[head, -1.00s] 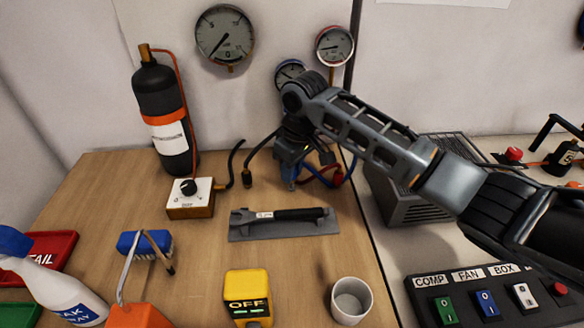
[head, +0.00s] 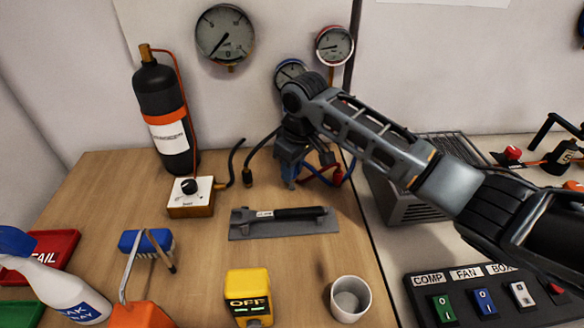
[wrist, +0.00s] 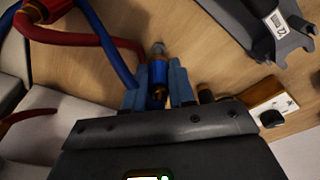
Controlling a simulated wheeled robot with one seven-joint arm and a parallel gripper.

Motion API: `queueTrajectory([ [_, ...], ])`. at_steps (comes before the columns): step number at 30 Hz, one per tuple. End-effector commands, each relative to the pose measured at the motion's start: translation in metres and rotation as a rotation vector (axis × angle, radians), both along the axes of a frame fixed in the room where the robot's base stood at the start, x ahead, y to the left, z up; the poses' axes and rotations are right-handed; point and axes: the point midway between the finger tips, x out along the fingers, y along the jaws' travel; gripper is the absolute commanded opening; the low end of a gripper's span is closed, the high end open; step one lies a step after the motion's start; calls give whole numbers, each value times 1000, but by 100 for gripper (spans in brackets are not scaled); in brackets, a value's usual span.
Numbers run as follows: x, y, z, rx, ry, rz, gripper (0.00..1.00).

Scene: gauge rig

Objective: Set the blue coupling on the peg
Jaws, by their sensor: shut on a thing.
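My gripper (head: 290,178) is low over the back of the wooden bench, beneath the gauges. In the wrist view its two blue fingers (wrist: 157,92) stand either side of the blue coupling (wrist: 158,73) and are shut on it. The coupling has a brass-coloured part and a grey metal tip pointing away from my gripper. A blue hose (wrist: 112,48) runs close beside the fingers. In the head view my gripper mostly hides the coupling. I cannot make out the peg for certain in either view.
A red hose (wrist: 75,40) with a red coupling (wrist: 38,12) lies close by. A grey tool with a black handle (head: 290,214) lies in front of my gripper. A white-topped knob box (head: 190,192) stands left. A grey finned unit (head: 410,205) stands right.

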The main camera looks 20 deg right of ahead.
Motion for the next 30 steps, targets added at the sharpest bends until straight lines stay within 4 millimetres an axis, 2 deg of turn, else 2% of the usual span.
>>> queueTrajectory([
  [30, 0, 0, -23, 0, 0, -1, 0],
])
